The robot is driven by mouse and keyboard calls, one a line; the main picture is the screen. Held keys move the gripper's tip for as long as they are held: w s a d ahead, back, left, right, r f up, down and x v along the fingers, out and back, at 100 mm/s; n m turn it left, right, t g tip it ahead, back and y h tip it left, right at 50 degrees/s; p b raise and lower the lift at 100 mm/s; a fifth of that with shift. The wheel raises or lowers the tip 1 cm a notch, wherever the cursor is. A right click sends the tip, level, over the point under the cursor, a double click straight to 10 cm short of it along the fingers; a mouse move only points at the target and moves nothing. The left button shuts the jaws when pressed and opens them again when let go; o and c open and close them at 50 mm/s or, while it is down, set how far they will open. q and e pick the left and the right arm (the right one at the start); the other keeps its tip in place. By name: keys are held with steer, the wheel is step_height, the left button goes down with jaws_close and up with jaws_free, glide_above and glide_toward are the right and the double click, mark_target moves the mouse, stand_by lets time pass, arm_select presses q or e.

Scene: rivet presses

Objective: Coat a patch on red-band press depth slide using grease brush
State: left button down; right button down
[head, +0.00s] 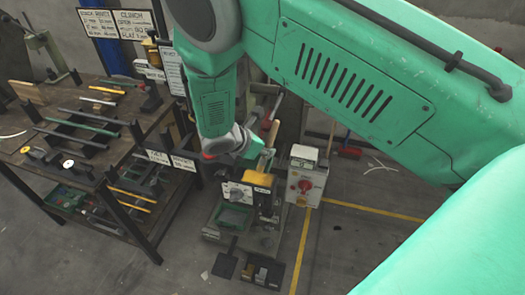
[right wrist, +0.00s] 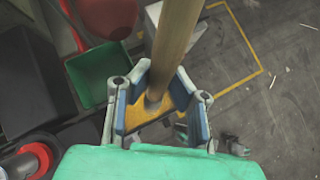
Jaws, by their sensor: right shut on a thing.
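My right gripper (head: 262,163) is shut on a tool with a long wooden handle (head: 270,135), which looks like the grease brush. In the right wrist view the blue-padded fingers (right wrist: 165,108) close around the tool, and the handle (right wrist: 175,40) runs up between them. A yellow-orange part (right wrist: 148,108) shows at the base of the handle; its bristles are not visible. A press (head: 236,218) stands below the gripper in the head view. Its depth slide and any red band cannot be made out. My left gripper is not in view.
A workbench (head: 45,150) with bars and tools stands at left. A grey control box (head: 302,182) with a red knob is right of the press. Dark pedals (head: 262,270) lie in front. Open floor (head: 350,235) with yellow lines is at right.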

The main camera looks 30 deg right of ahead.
mark_target(268, 139)
steer(key=shift+w+d+r+p, duration=0.1)
steer(key=shift+r+p, duration=0.45)
steer(key=shift+r, duration=0.25)
steer(key=shift+w+d+r+p, duration=0.1)
steer(key=shift+r+p, duration=0.45)
steer(key=shift+r, duration=0.45)
steer(key=shift+s+a+r, duration=0.15)
steer(key=shift+a+r, duration=0.05)
steer(key=shift+a, duration=0.15)
steer(key=shift+d+f, duration=0.1)
steer(key=shift+d, duration=0.2)
steer(key=shift+f, duration=0.15)
steer(key=shift+f, duration=0.35)
steer(key=shift+a, duration=0.1)
steer(key=shift+w, duration=0.2)
